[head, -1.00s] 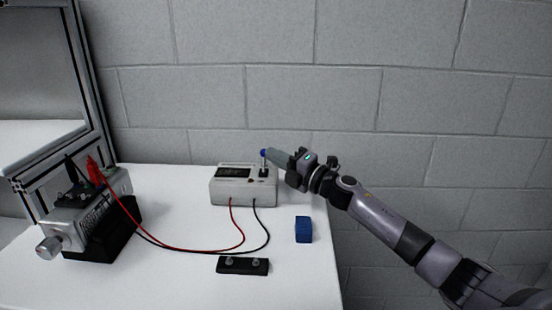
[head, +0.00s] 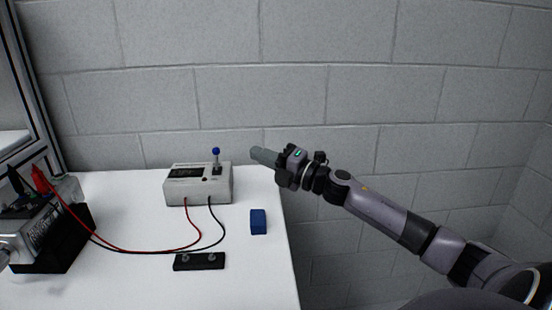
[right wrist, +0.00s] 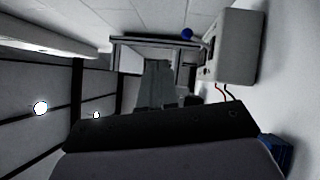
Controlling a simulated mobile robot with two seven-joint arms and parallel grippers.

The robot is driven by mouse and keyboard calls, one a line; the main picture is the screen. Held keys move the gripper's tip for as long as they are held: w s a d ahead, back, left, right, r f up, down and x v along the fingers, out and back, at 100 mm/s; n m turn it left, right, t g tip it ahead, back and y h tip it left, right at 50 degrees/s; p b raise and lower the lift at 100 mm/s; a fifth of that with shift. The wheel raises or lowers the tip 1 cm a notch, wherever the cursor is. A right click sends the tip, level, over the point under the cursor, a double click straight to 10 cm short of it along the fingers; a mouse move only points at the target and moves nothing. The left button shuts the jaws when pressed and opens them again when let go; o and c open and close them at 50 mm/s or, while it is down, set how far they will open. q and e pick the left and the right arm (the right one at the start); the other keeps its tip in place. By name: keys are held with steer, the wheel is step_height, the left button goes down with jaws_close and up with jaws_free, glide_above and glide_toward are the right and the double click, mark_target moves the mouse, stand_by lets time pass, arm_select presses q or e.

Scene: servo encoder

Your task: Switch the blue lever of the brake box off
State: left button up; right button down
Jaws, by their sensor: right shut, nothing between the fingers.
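The brake box (head: 181,190), a light grey case with a dark panel, stands on the white table in the head view. Its lever with a blue knob (head: 216,151) stands roughly upright on top. My right gripper (head: 257,154) is shut and empty, to the right of the lever at about knob height, with a clear gap between them. In the right wrist view the blue knob (right wrist: 187,34) and the box (right wrist: 237,45) show at the upper right, apart from my gripper. My left gripper is not in view.
A blue block (head: 258,222) lies right of the box, near the white table's (head: 130,285) right edge. A black terminal strip (head: 199,262) lies in front. Red and black cables run from the box to a metal device (head: 40,228) at the left. A block wall stands behind.

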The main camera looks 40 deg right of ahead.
steer(key=shift+s+d+r, duration=0.1)
steer(key=shift+s+d, duration=0.1)
steer(key=shift+s, duration=0.35)
steer(key=shift+s+d+r, duration=0.15)
steer(key=shift+s, duration=0.45)
steer(key=shift+s+d+r, duration=0.1)
steer(key=shift+s+d, duration=0.1)
steer(key=shift+s, duration=0.35)
